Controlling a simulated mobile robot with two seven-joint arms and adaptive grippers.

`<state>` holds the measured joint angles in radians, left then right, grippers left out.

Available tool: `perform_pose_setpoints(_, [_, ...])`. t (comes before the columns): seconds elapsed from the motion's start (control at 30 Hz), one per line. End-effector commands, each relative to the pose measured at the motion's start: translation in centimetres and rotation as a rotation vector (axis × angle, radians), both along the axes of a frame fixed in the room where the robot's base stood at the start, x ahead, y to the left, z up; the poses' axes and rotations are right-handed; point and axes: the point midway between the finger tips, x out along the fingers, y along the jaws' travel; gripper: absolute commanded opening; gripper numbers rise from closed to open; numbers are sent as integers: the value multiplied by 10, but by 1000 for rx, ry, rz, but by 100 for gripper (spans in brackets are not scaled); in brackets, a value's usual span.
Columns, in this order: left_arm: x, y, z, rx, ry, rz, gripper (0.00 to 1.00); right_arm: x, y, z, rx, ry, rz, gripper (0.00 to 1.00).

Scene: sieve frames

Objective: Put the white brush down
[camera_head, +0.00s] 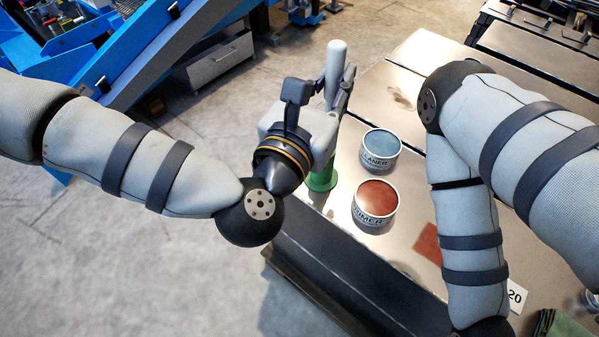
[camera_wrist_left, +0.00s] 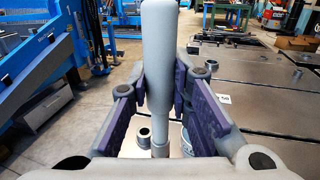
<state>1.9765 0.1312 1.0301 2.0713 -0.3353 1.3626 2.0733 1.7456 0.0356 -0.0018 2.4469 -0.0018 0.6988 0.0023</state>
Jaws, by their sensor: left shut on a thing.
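The white brush (camera_head: 336,62) is held upright in my left gripper (camera_head: 335,100), with its rounded handle end pointing up. In the left wrist view the pale handle (camera_wrist_left: 158,45) stands between the two dark fingers, which are shut on it. Its lower end is hidden behind the gripper in the head view. The gripper is over the near left edge of the table (camera_head: 410,50). My right arm reaches down at the right, and its gripper is out of view.
A green cylindrical thing (camera_head: 322,178) shows partly below my left gripper. A blue-topped tin (camera_head: 381,144) and a red-topped tin marked PRIMER (camera_head: 376,199) stand beside it. A red-brown flat patch (camera_head: 428,243) lies near my right arm. A green cloth (camera_head: 562,326) is at bottom right.

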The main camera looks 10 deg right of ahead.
Motion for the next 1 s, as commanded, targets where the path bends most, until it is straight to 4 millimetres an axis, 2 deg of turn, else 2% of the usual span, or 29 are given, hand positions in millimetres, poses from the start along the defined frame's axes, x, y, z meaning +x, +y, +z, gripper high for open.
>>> perform_pose_setpoints(0.07, [-1,-1,-3,1,1,-2,0,0,0,0,0,1,0,99])
perform_pose_setpoints(0.23, [-2,-1,-44,4,5,-3,0,-5,0,-6,0,17,1,99])
perform_pose_setpoints(0.6, [-2,-1,-101,1,3,-2,0,-10,0,-12,0,34,1,99])
perform_pose_setpoints(0.93, [-2,-1,-105,0,3,-3,0,-13,0,-15,0,42,1,99])
perform_pose_setpoints(0.97, [-2,-1,-106,0,3,-3,21,-13,0,-15,0,42,1,99])
perform_pose_setpoints(1.0, [-1,-1,-104,0,1,-3,30,-13,0,-14,0,41,1,99])
